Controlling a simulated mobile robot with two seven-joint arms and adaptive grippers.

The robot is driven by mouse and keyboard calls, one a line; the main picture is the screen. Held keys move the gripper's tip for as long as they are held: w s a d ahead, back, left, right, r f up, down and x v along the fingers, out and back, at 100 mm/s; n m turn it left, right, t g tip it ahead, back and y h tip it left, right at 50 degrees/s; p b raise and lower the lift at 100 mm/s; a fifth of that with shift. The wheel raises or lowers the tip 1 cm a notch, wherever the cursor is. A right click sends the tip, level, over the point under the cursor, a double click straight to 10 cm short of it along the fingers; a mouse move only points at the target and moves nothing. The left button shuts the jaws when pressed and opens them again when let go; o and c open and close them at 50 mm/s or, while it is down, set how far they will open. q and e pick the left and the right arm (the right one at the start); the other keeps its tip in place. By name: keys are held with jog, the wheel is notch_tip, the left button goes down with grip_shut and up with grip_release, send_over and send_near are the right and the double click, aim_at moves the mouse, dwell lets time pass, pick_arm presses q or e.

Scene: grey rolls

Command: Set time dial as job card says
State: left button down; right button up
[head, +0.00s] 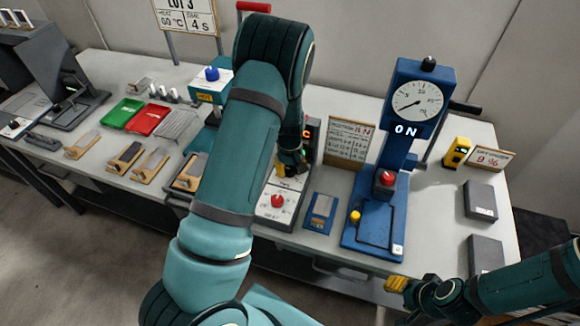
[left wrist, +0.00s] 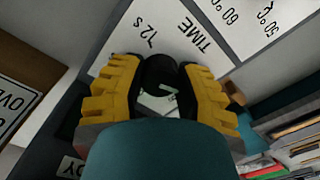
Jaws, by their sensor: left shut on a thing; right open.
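The job card (head: 186,16) stands on posts at the back left. It reads LOT 3, with 60 °C and 4 S below. In the left wrist view the dark round time dial (left wrist: 158,70) sits between the yellow fingers of my left gripper (left wrist: 162,82), which is shut on it. A white panel (left wrist: 176,38) behind it shows TIME and 12 s, upside down. In the head view my left gripper (head: 291,160) is over the machine with the red knob (head: 278,202); the dial is hidden there. The dial's pointer cannot be read. My right gripper (head: 397,284) is open and empty at the front edge.
A blue press (head: 376,215) with a round gauge and an ON sign stands right of the machine. A blue block (head: 320,212) lies between them. Green (head: 121,113) and red (head: 148,119) trays lie left. Dark grey blocks (head: 481,201) lie at the right.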

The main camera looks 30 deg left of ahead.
aim_at(290, 169)
pick_arm(q)
jog(key=shift+s+d+n+p, duration=0.1)
jog(key=shift+n+p, duration=0.25)
jog(key=shift+n, duration=0.85)
jog(key=c, duration=0.6)
grip_release()
jog(key=shift+o, duration=0.2)
jog(key=shift+r, duration=0.35)
notch_tip(290, 169, up, 11)
jog(key=shift+r, duration=0.15)
